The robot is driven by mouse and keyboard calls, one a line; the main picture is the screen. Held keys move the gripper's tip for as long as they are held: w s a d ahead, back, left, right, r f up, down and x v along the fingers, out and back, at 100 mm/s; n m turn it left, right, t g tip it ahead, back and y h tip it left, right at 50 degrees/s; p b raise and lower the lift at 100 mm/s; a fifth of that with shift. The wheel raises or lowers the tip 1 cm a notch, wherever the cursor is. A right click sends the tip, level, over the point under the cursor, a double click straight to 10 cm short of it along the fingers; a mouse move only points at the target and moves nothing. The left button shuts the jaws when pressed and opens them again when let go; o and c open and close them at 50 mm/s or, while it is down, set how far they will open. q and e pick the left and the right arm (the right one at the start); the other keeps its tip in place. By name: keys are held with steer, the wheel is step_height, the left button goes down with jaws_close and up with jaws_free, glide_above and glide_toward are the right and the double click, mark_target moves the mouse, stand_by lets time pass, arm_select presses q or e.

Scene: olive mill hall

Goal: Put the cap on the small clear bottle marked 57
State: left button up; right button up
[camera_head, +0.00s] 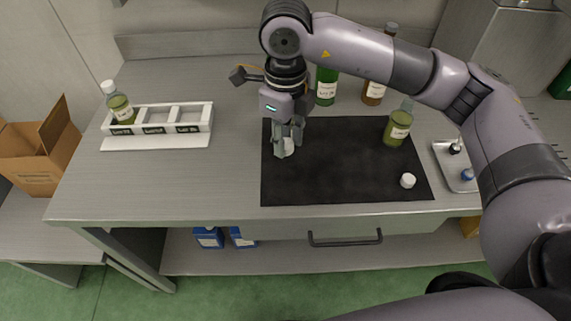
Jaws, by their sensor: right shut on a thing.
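My right gripper (287,149) points down over the left part of the black mat (335,180). It is shut on a small white cap (289,147), partly hidden by the fingers. A clear bottle (397,126) with green-yellow liquid and a white label stands on the mat's right side; I see no white cap on its neck. A second white cap (407,181) lies near the mat's front right. A similar bottle (120,105) with a white cap stands in the left slot of the white rack (207,115). The labels are too small to read. My left gripper is not in view.
A dark green bottle (326,87) and a brown bottle (374,92) stand behind the mat. A metal tray (446,158) with small items lies at the right. The counter (235,180) is clear between rack and mat. A cardboard box (32,160) stands far left.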

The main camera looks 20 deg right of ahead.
step_height(320, 180, up, 6)
steer(key=shift+b, duration=0.35)
